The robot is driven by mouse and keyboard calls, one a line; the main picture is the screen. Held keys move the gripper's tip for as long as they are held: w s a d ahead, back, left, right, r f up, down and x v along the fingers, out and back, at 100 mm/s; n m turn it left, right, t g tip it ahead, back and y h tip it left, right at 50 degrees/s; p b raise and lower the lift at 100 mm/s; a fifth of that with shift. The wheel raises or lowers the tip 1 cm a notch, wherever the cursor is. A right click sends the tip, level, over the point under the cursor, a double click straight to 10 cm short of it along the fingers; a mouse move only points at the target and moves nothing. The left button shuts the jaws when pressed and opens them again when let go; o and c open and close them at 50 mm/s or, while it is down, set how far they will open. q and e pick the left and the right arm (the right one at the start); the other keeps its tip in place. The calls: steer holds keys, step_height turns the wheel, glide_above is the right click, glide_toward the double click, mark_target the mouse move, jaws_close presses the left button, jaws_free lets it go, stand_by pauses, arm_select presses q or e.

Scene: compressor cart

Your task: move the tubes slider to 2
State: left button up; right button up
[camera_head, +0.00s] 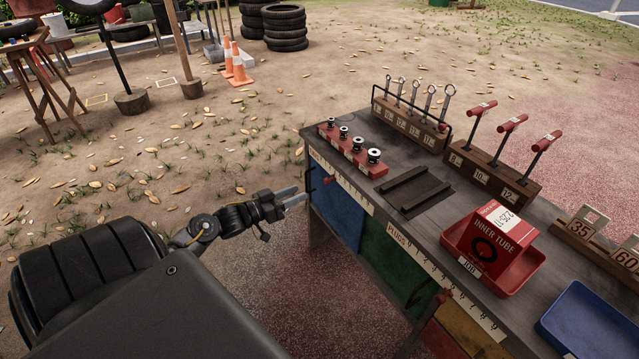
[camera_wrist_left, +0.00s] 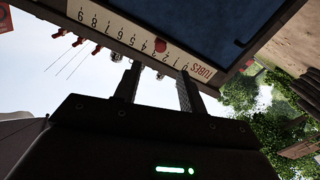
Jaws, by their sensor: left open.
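The tubes scale (camera_head: 352,193) is a white numbered strip along the cart's front edge. It shows upside down in the left wrist view (camera_wrist_left: 205,71), with TUBES at its right end. Its small red slider (camera_head: 329,180) also shows in the wrist view (camera_wrist_left: 160,45), beside the 4 and around the 3; the exact mark is hard to read. My left gripper (camera_head: 296,197) is open and empty, its fingers pointing at the cart front just left of the slider. In the wrist view the slider lies beyond the fingertips (camera_wrist_left: 161,78), not visibly touched. My right gripper is out of view.
A PLUGS scale (camera_head: 415,253) with its own red slider (camera_head: 443,296) continues along the same edge. On the cart top stand a red spool rack (camera_head: 375,170), wrenches, red-handled levers, a red tray with an inner tube box (camera_head: 490,240) and a blue tray (camera_head: 592,322).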

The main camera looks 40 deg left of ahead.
mark_target(325, 182)
arm_select(q)
steer(key=b+x, duration=0.1)
steer(key=x, duration=0.7)
steer(key=shift+w+f, duration=0.1)
steer(key=shift+w, duration=0.1)
steer(key=shift+w+d, duration=0.15)
steer(key=shift+w, duration=0.2)
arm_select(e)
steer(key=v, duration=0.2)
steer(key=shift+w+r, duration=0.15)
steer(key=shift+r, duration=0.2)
arm_select(q)
jaws_close()
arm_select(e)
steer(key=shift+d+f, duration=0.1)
